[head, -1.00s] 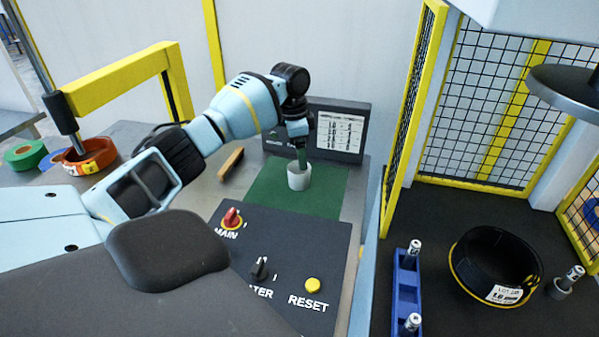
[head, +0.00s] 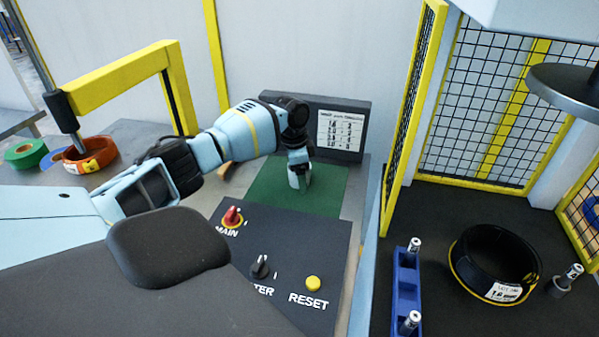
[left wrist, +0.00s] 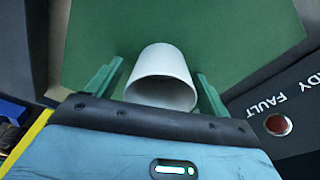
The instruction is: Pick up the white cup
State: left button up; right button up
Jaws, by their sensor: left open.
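The white cup (left wrist: 160,78) stands on the green mat (left wrist: 240,22) and shows large in the left wrist view, with its round opening toward my gripper. In the head view the cup (head: 293,182) is mostly hidden by my left gripper (head: 300,178). In the left wrist view my left gripper (left wrist: 158,82) is open, with one green finger on each side of the cup and a gap visible on both sides. My right gripper is in neither view.
A dark control panel with a red MAIN switch (head: 232,217) and yellow RESET button (head: 312,283) lies in front of the mat. A display board (head: 340,130) stands behind it. Yellow-framed mesh fencing (head: 408,110) rises to the right.

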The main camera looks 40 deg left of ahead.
pick_arm(q)
jog(key=c, duration=1)
jog(key=shift+c, duration=0.3)
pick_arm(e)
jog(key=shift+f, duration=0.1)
pick_arm(q)
jog(key=shift+r, duration=0.15)
